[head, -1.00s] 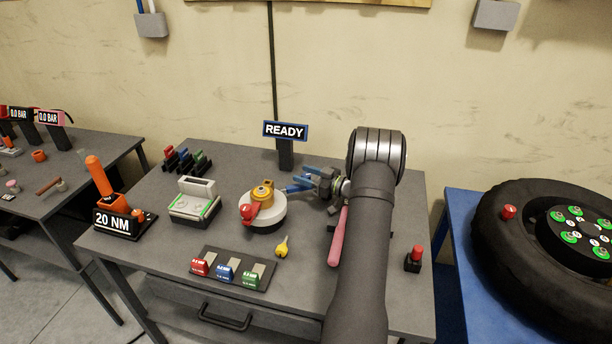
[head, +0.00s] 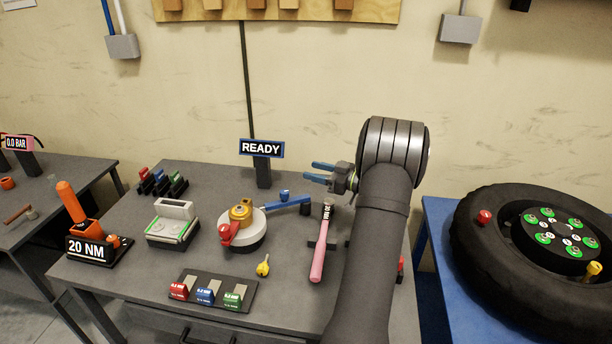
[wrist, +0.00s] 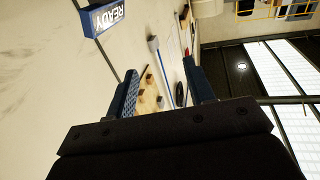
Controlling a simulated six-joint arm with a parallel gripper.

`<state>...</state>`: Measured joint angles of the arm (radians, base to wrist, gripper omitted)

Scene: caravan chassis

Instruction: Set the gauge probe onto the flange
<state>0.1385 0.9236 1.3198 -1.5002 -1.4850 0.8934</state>
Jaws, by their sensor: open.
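A blue bar (head: 287,203), which looks like the gauge probe arm, reaches from a small dark post (head: 305,209) toward the brass-coloured fitting (head: 240,212). A small blue knob stands on the bar. The fitting sits on a round white disc (head: 248,239), which may be the flange. A red part (head: 229,233) is at the disc's front left. I cannot tell whether the bar's tip touches the disc or the fitting. My gripper (head: 312,172) is open and empty, above and right of the bar in the head view. Its spread blue fingers (wrist: 162,92) show in the wrist view with nothing between them.
The READY sign (head: 262,149) stands behind the disc. A pink-handled tool (head: 319,250) lies to the right, partly near my arm. A yellow piece (head: 263,266) and a block rack (head: 213,291) are in front. A white device (head: 173,223) stands left. A wheel (head: 535,245) is far right.

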